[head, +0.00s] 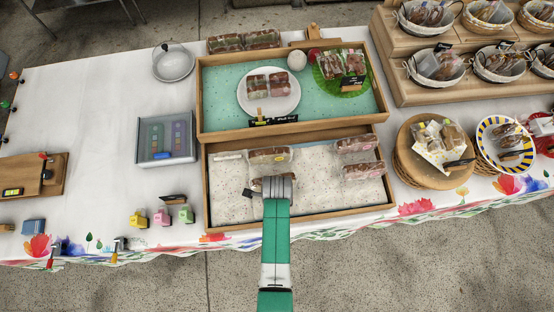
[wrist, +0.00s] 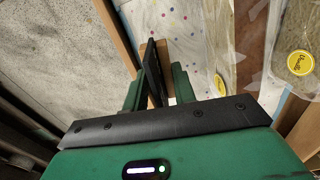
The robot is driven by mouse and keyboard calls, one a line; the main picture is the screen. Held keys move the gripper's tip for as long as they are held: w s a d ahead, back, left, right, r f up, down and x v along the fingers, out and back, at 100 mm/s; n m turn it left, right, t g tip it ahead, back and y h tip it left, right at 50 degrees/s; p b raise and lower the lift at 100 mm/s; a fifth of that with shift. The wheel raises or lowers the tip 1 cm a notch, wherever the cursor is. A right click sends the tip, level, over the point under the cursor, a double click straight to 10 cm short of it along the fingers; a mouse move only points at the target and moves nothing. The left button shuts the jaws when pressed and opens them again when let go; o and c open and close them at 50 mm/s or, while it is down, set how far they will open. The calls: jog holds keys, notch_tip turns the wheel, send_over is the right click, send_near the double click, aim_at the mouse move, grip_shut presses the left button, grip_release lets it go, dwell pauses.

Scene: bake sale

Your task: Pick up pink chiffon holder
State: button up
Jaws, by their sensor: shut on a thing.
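My gripper (head: 268,188) is over the front wooden tray, at its middle, near a wrapped cake. In the wrist view my gripper (wrist: 157,92) is shut on a small wooden holder (wrist: 162,58) with a dark card (wrist: 151,72), standing between the two green fingers. I take it as the pink chiffon holder, but its lettering cannot be read. In the head view a dark edge of the holder (head: 249,193) shows left of the gripper; the rest is hidden. I cannot tell whether it touches the tray.
The front tray (head: 207,190) holds several wrapped cakes, with bare room at its left. The back tray (head: 198,95) holds a white plate (head: 290,104) and a green mat (head: 361,91). Another dark-card holder (head: 173,199) stands left of the front tray. Baskets stand at right.

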jog(key=shift+r, duration=0.5)
jog(key=s+d+r+p, duration=0.1)
jog(key=s, duration=1.5)
jog(key=shift+r+p, duration=0.15)
jog(key=shift+p, duration=0.15)
